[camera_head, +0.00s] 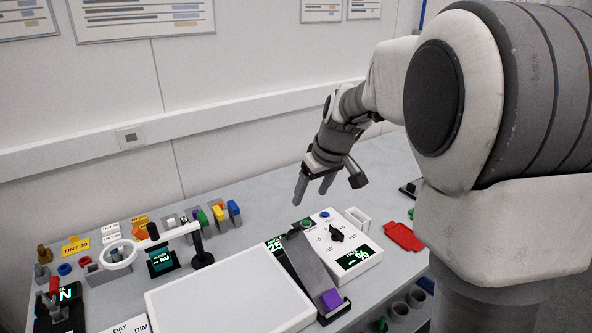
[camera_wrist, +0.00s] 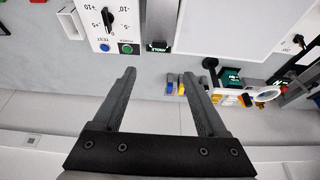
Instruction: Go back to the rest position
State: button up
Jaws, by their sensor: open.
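My gripper (camera_head: 313,188) hangs above the back of the table in the head view, fingers pointing down and left. In the wrist view my gripper (camera_wrist: 163,72) shows both fingers spread wide apart. Nothing is between the fingers, and they touch nothing that I can see. Below and in front of it is a white control box (camera_head: 349,229) with a black knob, a green button and a blue button. The same control box (camera_wrist: 127,40) lies ahead of the fingers in the wrist view.
A white light panel (camera_head: 232,298) fills the table's front middle. A dark sloped chute (camera_head: 308,268) holds a purple block (camera_head: 331,299). A ring magnifier (camera_head: 118,254) and several coloured blocks stand left. A red piece (camera_head: 403,237) lies right. The wall runs close behind the table.

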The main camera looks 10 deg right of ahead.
jog(key=s+r+m+h, duration=0.1)
jog(key=s+r+m, duration=0.1)
jog(key=s, duration=1.2)
jog(key=s+r+m+t, duration=0.1)
jog(key=s+r+m, duration=0.1)
jog(key=s, duration=1.1)
jog(key=shift+s+d+r+m+t+h, duration=0.25)
jog(key=shift+s+r+m+t+h, duration=0.05)
jog(key=shift+s+r+m+h, duration=0.1)
dwell(0.7)
